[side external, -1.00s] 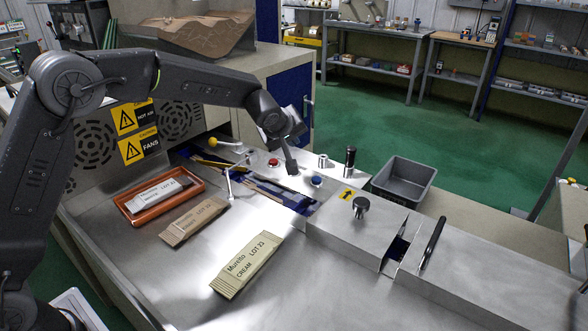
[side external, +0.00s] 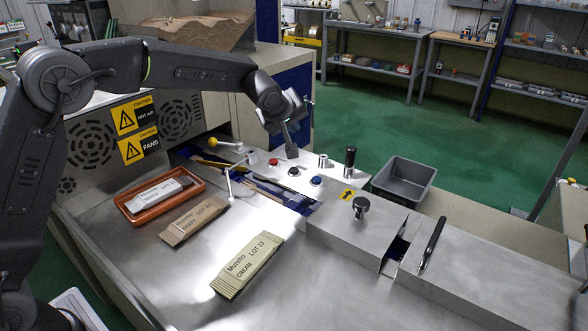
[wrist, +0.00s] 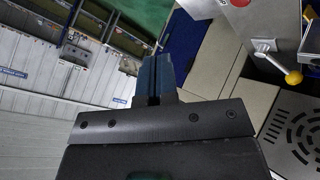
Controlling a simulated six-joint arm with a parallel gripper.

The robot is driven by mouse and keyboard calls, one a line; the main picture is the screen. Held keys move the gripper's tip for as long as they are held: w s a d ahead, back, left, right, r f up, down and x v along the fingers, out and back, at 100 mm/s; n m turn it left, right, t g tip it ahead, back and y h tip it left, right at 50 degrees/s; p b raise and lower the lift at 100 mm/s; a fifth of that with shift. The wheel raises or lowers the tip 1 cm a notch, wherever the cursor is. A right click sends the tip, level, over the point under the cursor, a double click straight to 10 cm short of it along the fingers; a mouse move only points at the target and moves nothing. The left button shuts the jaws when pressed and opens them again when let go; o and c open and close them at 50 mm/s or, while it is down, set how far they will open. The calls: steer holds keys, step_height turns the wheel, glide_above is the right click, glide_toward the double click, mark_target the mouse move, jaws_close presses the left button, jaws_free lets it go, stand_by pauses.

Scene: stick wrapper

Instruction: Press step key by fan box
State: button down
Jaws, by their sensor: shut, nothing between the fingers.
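The fan box (side external: 92,145) carries yellow caution labels for hot air and fans and stands at the left in the side view. To its right on the steel deck is a row of push keys: a red one (side external: 273,162), a small white one with a dark centre (side external: 294,171), and a blue one (side external: 316,180). No step label is readable on them. My gripper (side external: 291,153) is shut and empty, pointing down just above and behind the white key, apart from it. In the wrist view the shut fingers (wrist: 155,70) hold nothing; the red key (wrist: 239,2) shows at the top right.
A yellow-knobbed lever (side external: 213,142) stands left of the keys, and a black-handled post (side external: 350,158) stands right. A grey bin (side external: 404,181) is farther right. An orange tray (side external: 137,214) and packs of sticks, including a cream one (side external: 246,264), lie on the front deck.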

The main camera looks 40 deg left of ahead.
mark_target(292, 169)
steer(key=shift+f, duration=0.15)
steer(key=shift+f, duration=4.3)
steer(key=shift+f, duration=0.4)
steer(key=shift+f, duration=0.5)
steer(key=shift+r, duration=0.95)
steer(key=shift+r, duration=0.1)
steer(key=shift+r, duration=2.4)
